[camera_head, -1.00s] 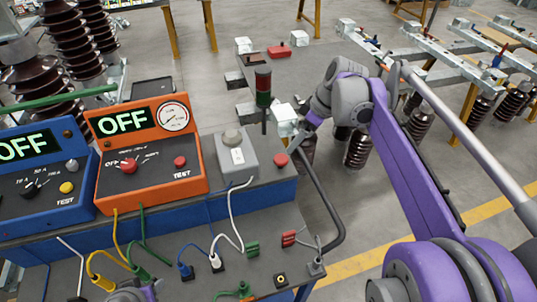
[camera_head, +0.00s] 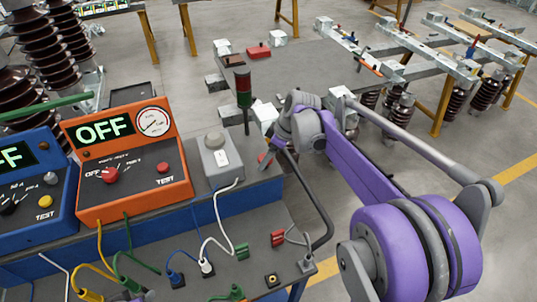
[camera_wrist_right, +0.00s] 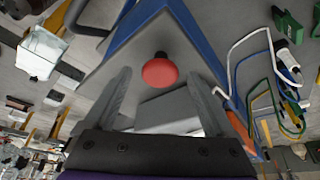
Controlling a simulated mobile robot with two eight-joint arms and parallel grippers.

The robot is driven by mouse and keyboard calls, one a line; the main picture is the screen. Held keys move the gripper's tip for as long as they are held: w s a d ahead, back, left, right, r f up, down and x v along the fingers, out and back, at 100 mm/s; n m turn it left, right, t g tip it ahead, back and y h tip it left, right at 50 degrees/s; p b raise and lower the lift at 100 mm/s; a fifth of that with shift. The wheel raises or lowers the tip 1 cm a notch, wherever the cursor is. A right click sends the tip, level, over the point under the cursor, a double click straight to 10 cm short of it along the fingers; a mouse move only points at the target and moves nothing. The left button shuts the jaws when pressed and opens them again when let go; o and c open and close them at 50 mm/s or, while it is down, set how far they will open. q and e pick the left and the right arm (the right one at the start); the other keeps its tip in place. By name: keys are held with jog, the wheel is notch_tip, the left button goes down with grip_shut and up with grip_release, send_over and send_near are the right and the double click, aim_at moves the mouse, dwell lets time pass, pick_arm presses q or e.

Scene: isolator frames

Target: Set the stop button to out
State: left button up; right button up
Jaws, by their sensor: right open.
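The stop button is a red round cap (camera_wrist_right: 159,72) on a short dark stem, on the grey bench top near its blue edge. In the wrist view it appears between the fingertips of my right gripper (camera_wrist_right: 160,76), which is open and empty. I cannot tell how far the tips are from the cap. In the head view the stop button (camera_head: 262,157) shows at the bench's right end, partly hidden by my right gripper (camera_head: 268,156), which reaches in from the right. A bit of my left arm may show at the bottom edge, but no fingers.
A grey box with a round knob (camera_head: 217,158) and a red-green signal tower (camera_head: 243,92) stand beside the button. The orange tester (camera_head: 130,165) reads OFF. A dark rail (camera_head: 312,200) curves around the bench corner. Cables and plugs lie on the lower shelf.

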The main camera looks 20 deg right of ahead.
grip_shut()
dwell(0.3)
notch_tip(320, 180, up, 2)
jog(key=shift+r+p, duration=0.1)
jog(key=shift+p, duration=0.4)
jog(key=shift+w, duration=0.1)
jog(key=shift+c, duration=0.7)
grip_release()
jog(key=shift+o, duration=0.7)
pick_arm(q)
jog(key=shift+w+r, duration=0.3)
jog(key=shift+r, duration=0.3)
